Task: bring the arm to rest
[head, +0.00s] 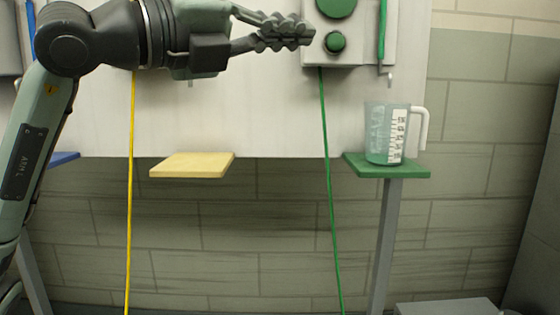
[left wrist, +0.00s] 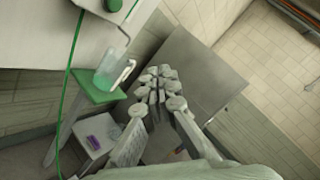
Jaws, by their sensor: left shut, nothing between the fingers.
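My left gripper (head: 298,32) is at the top middle of the head view, fingers closed together and empty, pointing right. It is in front of the pale wall panel, with its tips close beside the grey box with green knobs in the picture. In the left wrist view my left gripper (left wrist: 158,80) also shows with its fingers together and nothing between them. My right gripper is in neither view.
A clear measuring jug (head: 384,135) stands on the green shelf (head: 408,172). An empty yellow shelf (head: 192,165) is to its left. A yellow cord (head: 130,200) and a green cord (head: 331,200) hang down. A purple item (left wrist: 101,142) lies on a light block (left wrist: 88,153) below.

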